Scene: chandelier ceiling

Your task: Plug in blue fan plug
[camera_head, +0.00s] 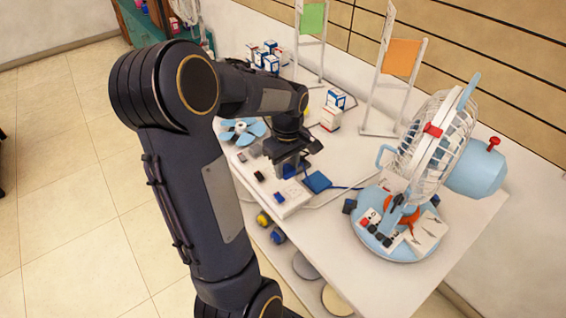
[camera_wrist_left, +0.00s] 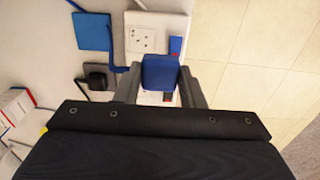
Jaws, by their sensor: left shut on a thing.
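My left gripper (camera_head: 291,172) is shut on a blue plug (camera_wrist_left: 160,73), which sits between the two fingertips in the left wrist view. The gripper points down over a white power strip (camera_head: 296,196) near the table's front edge. In the left wrist view the strip (camera_wrist_left: 150,20) shows a bare socket face (camera_wrist_left: 141,40) beyond the plug, with a blue switch beside it. The plug hides the strip part behind it, and I cannot tell whether it touches the strip. A light blue fan (camera_head: 474,170) stands at the right of the table. My right gripper is not in view.
A flat blue square (camera_head: 317,182) lies beside the strip, with a blue cord near it. A black plug (camera_wrist_left: 97,79) lies on the table. Small boxes (camera_head: 331,118) and frame stands (camera_head: 400,60) stand behind. Bare white tabletop (camera_head: 335,225) lies between strip and fan.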

